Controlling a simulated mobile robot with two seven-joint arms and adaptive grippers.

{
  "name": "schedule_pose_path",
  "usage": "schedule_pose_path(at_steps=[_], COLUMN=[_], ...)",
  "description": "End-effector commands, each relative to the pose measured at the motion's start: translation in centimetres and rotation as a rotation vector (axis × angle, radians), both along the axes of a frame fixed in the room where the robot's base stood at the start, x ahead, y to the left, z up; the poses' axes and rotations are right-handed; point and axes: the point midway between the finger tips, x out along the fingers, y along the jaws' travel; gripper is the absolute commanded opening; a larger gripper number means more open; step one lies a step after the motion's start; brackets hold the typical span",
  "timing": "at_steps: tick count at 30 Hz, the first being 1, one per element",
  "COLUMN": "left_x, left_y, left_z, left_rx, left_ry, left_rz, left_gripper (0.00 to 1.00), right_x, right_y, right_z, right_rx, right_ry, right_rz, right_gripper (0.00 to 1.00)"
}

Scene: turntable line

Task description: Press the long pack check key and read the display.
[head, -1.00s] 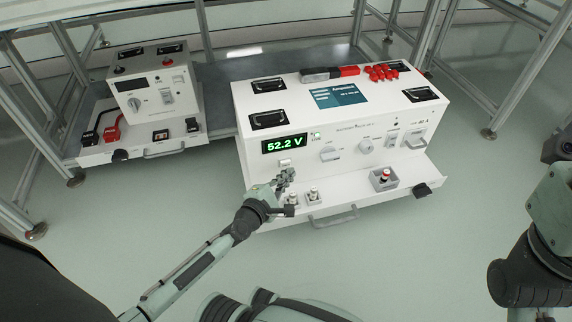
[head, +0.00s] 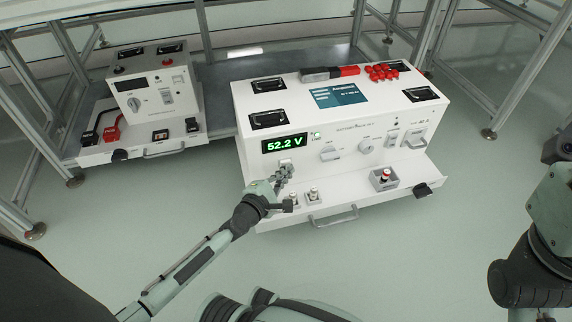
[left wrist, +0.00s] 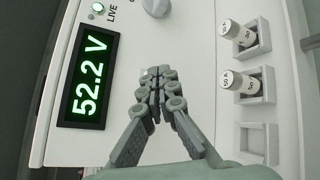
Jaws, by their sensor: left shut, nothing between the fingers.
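The white pack check unit (head: 250,172) stands in front of me. Its display (head: 284,143) is lit and shows 52.2 V in green; it reads the same, turned sideways, in the left wrist view (left wrist: 88,75). A green lamp marked LIVE (left wrist: 98,8) glows beside it. My left gripper (head: 284,172) is shut and empty at the front panel, just below the display. In the left wrist view its fingertips (left wrist: 155,76) cover most of the key area, so I cannot tell whether they touch the key. My right gripper is out of view; only part of that arm shows.
Two small cylinders (left wrist: 237,38) (left wrist: 240,82) stand in sockets on the front shelf, beside an empty socket (left wrist: 258,143). A red-topped post (head: 384,175) sits further right.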

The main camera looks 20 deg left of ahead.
Motion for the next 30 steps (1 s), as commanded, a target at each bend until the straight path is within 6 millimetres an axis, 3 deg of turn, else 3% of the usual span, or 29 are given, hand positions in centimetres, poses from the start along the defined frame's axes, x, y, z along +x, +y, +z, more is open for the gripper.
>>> schedule_pose_path(at_steps=[21, 30], left_x=[0.46, -0.46], left_y=[0.43, -0.26], left_z=[0.02, -0.02], left_rx=[0.0, -0.001], left_ry=[0.0, 0.001], left_rz=[0.001, 0.001], left_gripper=[0.0, 0.0], right_x=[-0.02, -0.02], right_y=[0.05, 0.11], right_z=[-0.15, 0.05], right_rx=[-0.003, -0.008], right_ry=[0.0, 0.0], right_rz=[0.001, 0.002], right_gripper=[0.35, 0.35])
